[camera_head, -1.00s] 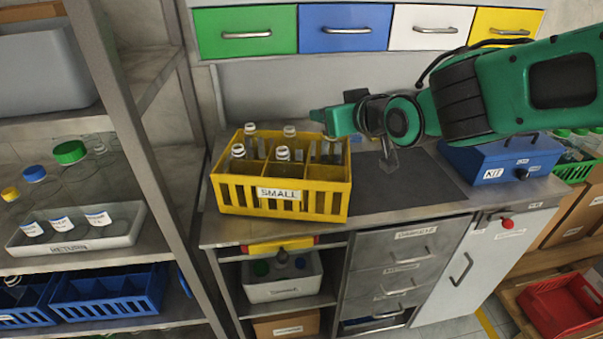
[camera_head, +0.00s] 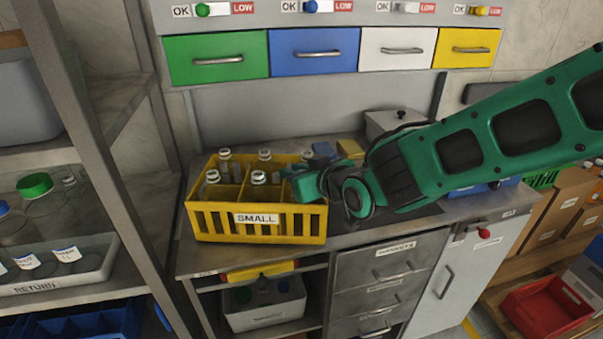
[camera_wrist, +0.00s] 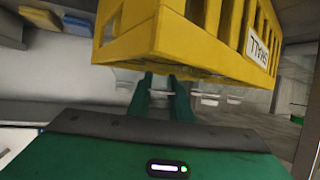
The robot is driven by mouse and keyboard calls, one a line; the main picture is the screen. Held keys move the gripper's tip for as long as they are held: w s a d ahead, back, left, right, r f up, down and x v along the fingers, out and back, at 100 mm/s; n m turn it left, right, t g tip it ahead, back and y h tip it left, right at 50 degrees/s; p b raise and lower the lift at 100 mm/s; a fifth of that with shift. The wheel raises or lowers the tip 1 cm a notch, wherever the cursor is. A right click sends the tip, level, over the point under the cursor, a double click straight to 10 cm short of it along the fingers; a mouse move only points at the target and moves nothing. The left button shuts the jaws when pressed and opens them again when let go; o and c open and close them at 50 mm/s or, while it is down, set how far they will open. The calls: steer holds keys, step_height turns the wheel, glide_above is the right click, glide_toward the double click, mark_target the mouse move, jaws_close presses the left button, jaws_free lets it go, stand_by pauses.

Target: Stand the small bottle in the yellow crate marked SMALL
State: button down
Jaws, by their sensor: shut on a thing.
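The yellow crate marked SMALL (camera_head: 205,220) stands on the bench with several clear, pale-capped bottles (camera_head: 259,178) upright in its compartments. My gripper (camera_head: 290,180) is at the crate's right part, seemingly above its front right compartments. It is shut on the small bottle, which my gripper and wrist mostly hide in the head view. In the wrist view the crate (camera_wrist: 170,30) appears upside down, close beyond my fingers (camera_wrist: 163,85). Clear glass-like shapes show on either side of the fingers there; I cannot tell which is the held bottle or how deep it sits.
Drawers in green, blue, white and yellow (camera_head: 468,48) hang above the bench. A shelf on the left holds a RETURN tray (camera_head: 65,285) with bottles. A grey box (camera_head: 385,122) stands behind my arm. A red bin (camera_head: 545,305) is at lower right.

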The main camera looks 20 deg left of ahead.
steer(key=c, duration=1.9)
jaws_free()
steer(key=shift+o, duration=0.2)
steer(key=v, duration=1.2)
steer(key=shift+d, duration=0.1)
